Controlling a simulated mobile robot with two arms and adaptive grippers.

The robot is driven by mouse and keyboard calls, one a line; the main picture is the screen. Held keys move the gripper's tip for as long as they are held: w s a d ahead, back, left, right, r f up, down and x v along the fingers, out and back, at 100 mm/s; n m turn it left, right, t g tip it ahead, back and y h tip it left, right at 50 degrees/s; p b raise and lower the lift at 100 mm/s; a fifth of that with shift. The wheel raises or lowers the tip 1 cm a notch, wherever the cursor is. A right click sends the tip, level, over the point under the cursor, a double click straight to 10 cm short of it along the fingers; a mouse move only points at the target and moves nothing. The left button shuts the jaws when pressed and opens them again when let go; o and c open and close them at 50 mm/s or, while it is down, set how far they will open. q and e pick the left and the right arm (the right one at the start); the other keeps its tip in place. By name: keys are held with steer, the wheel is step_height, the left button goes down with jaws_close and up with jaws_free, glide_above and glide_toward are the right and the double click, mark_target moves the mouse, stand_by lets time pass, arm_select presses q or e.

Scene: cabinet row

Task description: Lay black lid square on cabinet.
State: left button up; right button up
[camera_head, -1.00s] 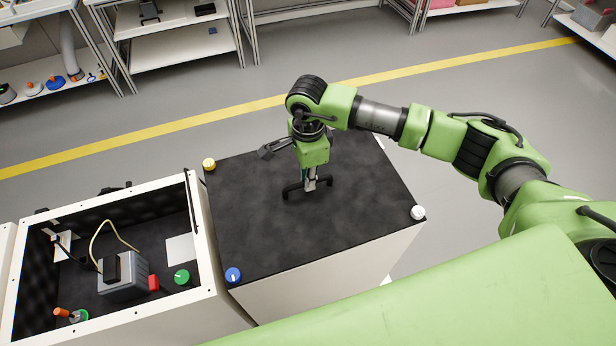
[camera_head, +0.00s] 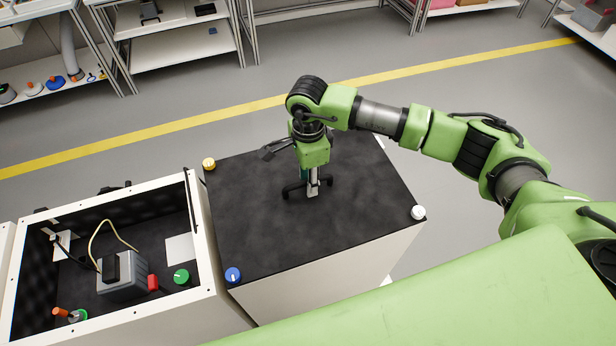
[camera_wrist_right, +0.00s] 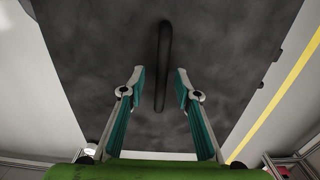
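The black lid (camera_head: 270,230) lies flat on top of the white cabinet (camera_head: 330,270), its edges running close along the cabinet's edges. A black bar handle (camera_head: 292,193) stands at the lid's middle; it also shows in the right wrist view (camera_wrist_right: 164,40). My right gripper (camera_head: 313,190) points down at the handle. In the right wrist view its fingers (camera_wrist_right: 160,73) are apart, one on each side of the handle, with a gap on both sides. My arm hides part of the lid's far edge. My left gripper is out of view.
Yellow (camera_head: 209,164), blue (camera_head: 233,274) and white (camera_head: 418,212) knobs sit at the lid's corners. An open cabinet (camera_head: 208,245) with a grey device (camera_head: 122,275) inside stands on the left. Shelves (camera_head: 180,45) stand behind; the floor between is clear.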

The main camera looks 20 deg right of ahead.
step_height(320, 180, up, 12)
stand_by(0.4)
